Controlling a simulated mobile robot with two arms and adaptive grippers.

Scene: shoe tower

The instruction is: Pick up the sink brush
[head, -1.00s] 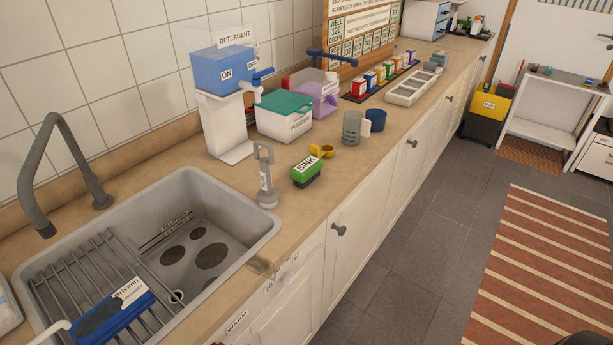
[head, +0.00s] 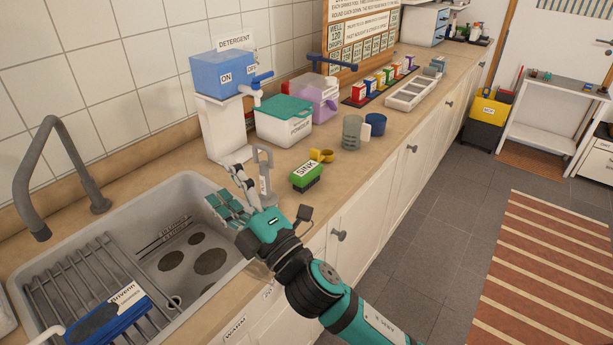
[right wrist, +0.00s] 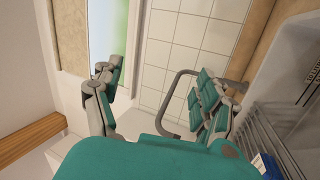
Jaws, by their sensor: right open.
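The green sink brush (head: 307,172), a block with a white SINK label on top and dark bristles below, rests on the counter to the right of the sink. My right gripper (head: 231,192) is open and empty over the right rim of the sink, to the left of the brush and apart from it. My left gripper is not in view.
A grey upright holder (head: 265,165) stands between my right gripper and the brush. A yellow scoop (head: 321,155) lies just behind the brush. The detergent dispenser (head: 225,80) and teal-lidded box (head: 284,118) stand behind.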

